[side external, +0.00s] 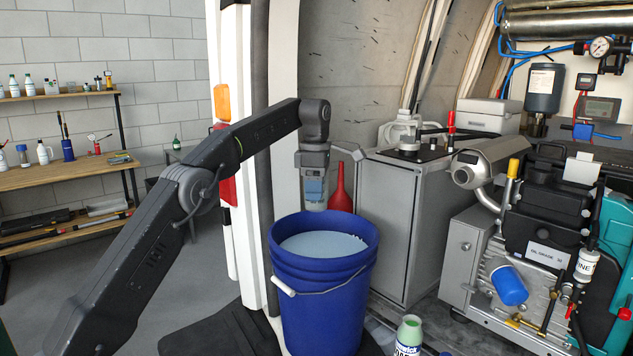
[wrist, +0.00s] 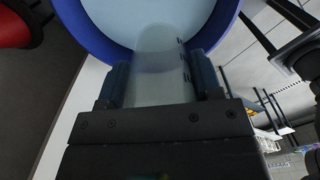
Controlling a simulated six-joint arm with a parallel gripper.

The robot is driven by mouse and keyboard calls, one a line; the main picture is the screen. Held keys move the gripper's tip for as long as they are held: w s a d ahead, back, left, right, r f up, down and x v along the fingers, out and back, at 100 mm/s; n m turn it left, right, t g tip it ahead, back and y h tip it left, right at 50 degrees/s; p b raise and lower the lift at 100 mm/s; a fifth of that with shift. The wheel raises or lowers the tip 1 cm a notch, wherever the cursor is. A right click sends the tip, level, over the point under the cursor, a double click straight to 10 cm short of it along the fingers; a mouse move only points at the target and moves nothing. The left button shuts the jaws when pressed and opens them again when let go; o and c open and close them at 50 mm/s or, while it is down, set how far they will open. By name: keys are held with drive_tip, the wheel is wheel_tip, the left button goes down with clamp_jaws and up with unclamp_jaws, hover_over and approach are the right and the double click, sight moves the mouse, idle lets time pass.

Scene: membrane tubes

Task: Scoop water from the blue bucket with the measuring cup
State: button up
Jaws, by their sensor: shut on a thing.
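The blue bucket (side external: 322,295) stands upright in the middle of the side view, nearly full of pale water (side external: 322,245). Its rim (wrist: 222,22) and the water (wrist: 110,12) also show in the wrist view. My gripper (side external: 314,190) points down above the back of the bucket. Its fingers (wrist: 160,85) are shut on the clear measuring cup (wrist: 160,60), one on each side. In the side view the cup (side external: 315,201) hangs just above the rim level, apart from the water as far as I can tell. Dark marks run along the cup's side.
A red funnel-shaped thing (side external: 341,190) is behind the bucket, near a grey cabinet (side external: 400,225). Machinery (side external: 530,260) fills the right side. A shelf (side external: 70,175) stands at far left.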

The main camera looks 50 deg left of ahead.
wheel_tip(320, 180, down, 25)
idle(1.9)
drive_tip(key=shift+r, duration=0.25)
idle(1.2)
drive_tip(key=shift+r, duration=10.8)
